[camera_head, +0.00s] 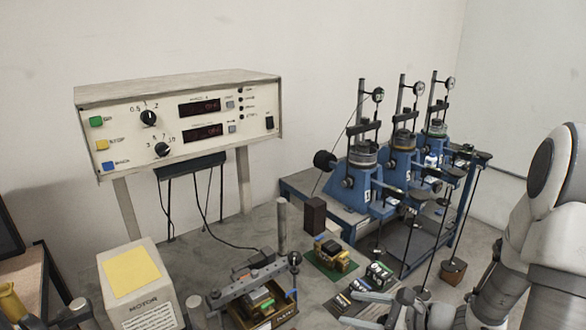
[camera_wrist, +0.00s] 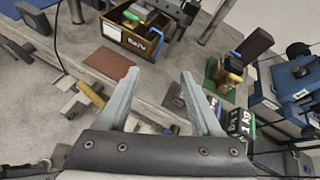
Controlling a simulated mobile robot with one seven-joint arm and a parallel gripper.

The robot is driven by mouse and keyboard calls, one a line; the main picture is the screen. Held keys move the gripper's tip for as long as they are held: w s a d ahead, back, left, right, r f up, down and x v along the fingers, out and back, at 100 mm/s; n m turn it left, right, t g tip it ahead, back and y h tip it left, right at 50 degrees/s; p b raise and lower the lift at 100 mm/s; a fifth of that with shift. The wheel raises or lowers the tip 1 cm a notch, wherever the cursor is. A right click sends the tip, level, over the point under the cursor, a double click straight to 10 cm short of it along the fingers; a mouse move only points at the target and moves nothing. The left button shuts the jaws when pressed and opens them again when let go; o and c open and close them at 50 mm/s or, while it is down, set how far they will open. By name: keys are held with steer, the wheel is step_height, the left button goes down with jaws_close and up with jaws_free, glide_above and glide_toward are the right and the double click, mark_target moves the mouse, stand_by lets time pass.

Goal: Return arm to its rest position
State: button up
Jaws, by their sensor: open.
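My gripper (camera_head: 352,309) is at the bottom of the head view, low and right of centre, with my white arm reaching in from the right edge. In the wrist view the two grey fingers of my gripper (camera_wrist: 160,75) stand wide apart with nothing between them. The fingers are over the grey bench top, in front of a wooden box (camera_wrist: 112,32) of small parts. This box also shows in the head view (camera_head: 268,318). A row of blue lever frames (camera_head: 365,190) stands at the back right, apart from the fingers.
A control panel (camera_head: 180,118) stands on posts at the back left. A motor box (camera_head: 140,290) with a yellow top is at the front left. A green board (camera_head: 330,268) with parts lies near the gripper. Hanging weights (camera_head: 453,271) are close to my arm.

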steer(key=s+a+r+n+g+h, duration=0.5)
steer(key=s+a+r+n, duration=0.4)
steer(key=n, duration=0.6)
steer(key=s+d+r+n+t+h, duration=0.2)
steer(key=s+d+r+n+h, duration=0.3)
steer(key=r, duration=0.5)
steer(key=s+d+n, duration=0.2)
steer(key=d+n, duration=0.1)
steer(key=shift+s+d+r, duration=0.15)
steer(key=shift+s+d, duration=0.05)
steer(key=shift+s, duration=0.15)
steer(key=shift+w, duration=0.1)
steer(key=shift+c, duration=1.3)
